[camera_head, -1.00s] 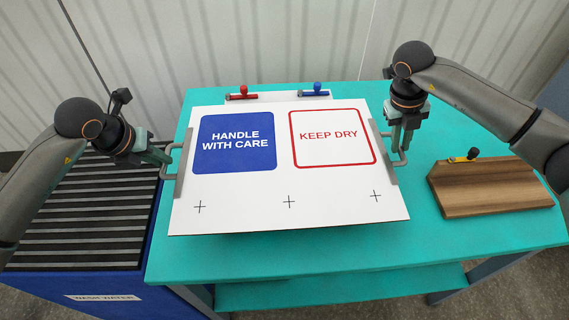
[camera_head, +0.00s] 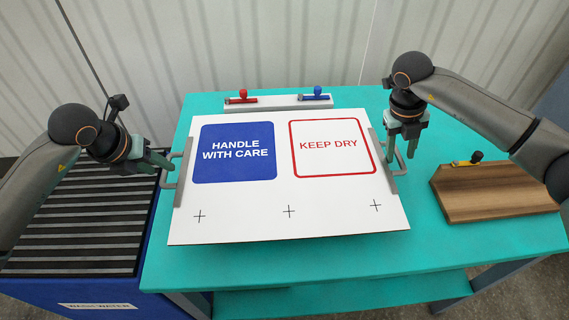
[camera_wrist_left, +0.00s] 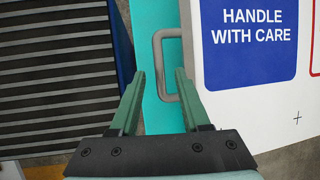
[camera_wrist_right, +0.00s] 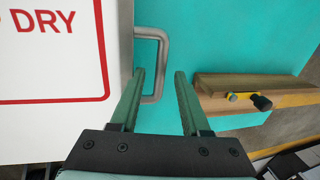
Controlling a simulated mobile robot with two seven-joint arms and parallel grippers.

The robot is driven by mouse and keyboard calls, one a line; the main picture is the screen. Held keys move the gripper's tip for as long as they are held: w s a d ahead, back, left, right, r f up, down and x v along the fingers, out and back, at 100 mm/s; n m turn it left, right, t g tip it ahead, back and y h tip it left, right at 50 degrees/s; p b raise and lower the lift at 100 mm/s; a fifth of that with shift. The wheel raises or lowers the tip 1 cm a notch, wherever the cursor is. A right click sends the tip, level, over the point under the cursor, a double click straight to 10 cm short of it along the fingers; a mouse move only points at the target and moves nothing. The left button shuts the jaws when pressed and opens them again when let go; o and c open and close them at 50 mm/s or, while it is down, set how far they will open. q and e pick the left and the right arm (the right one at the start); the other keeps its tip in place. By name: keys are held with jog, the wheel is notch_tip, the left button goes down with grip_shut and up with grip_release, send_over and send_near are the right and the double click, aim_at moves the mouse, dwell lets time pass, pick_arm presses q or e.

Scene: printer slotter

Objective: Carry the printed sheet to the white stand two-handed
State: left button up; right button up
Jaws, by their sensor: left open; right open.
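The printed sheet (camera_head: 284,200) is a flat white panel with a blue HANDLE WITH CARE block and a red-framed KEEP DRY block. It has a grey loop handle on each side: the left handle (camera_head: 167,183) and the right handle (camera_head: 399,168). It lies over the teal table; what supports it is hidden beneath it. My left gripper (camera_wrist_left: 159,74) is open, its fingers apart with the left handle's outer bar between them in view. My right gripper (camera_wrist_right: 159,74) is open likewise at the right handle. No separate white stand can be made out under the sheet.
A low white block (camera_head: 279,103) with a red-knobbed and a blue-knobbed tool is behind the sheet. A wooden board (camera_head: 495,197) with a yellow-and-black tool is at the right. The slatted blue wash unit (camera_head: 75,220) is at the left. The teal table (camera_head: 300,268) is clear in front.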

jog(key=shift+r, duration=0.1)
pick_arm(q)
jog(key=v, duration=1)
jog(key=shift+r, duration=0.4)
pick_arm(e)
jog(key=v, duration=1.2)
pick_arm(q)
jog(key=shift+s, duration=0.15)
pick_arm(e)
jog(key=shift+s, duration=0.1)
